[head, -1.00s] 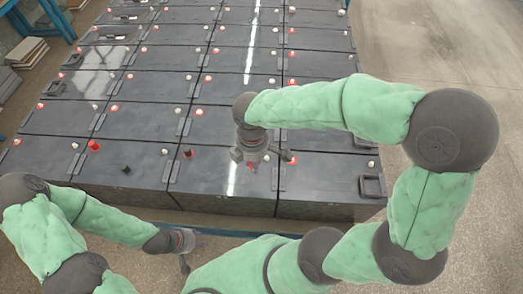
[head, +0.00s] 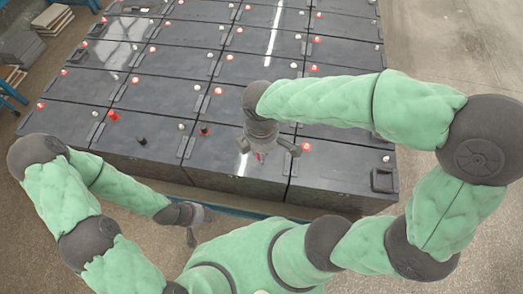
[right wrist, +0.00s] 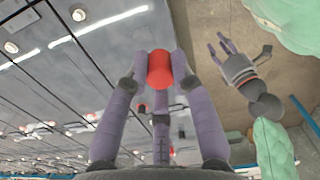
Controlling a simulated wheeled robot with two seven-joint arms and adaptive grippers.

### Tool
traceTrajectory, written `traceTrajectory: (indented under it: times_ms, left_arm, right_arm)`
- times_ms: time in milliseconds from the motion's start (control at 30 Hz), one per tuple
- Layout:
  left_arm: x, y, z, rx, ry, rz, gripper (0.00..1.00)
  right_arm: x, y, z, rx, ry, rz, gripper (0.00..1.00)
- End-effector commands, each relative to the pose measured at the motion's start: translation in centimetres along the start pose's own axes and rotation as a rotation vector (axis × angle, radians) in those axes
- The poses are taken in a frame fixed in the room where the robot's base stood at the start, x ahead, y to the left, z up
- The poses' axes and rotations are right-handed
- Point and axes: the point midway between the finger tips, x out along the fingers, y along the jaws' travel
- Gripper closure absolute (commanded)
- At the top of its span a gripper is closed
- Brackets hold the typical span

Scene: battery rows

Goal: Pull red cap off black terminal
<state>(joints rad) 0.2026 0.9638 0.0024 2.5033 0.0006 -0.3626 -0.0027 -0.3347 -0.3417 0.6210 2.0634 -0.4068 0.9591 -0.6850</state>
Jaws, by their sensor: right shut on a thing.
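My right gripper (head: 268,147) is over the front row of batteries in the head view. In the right wrist view its three purple fingers (right wrist: 160,75) are shut on a red cap (right wrist: 160,68). A bit of red (head: 260,157) shows under that gripper in the head view. I cannot tell whether a terminal is under the cap.
Rows of black batteries (head: 160,63) fill the space ahead. Another tall red cap (head: 113,115) stands on the front left battery. Small red and white terminals dot the tops. Bare floor (head: 440,50) lies to the right.

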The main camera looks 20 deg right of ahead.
Motion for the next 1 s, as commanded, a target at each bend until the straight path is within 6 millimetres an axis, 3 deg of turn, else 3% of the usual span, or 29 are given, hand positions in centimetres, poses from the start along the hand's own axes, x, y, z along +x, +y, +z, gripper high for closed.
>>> traceTrajectory:
  times_ms: [1000]
  left_arm:
    - [-1.1, 0.4, 0.0, 0.000, 0.000, 0.000, 0.60]
  right_arm:
    - [-1.2, 0.0, 0.0, 0.000, 0.000, 0.000, 1.00]
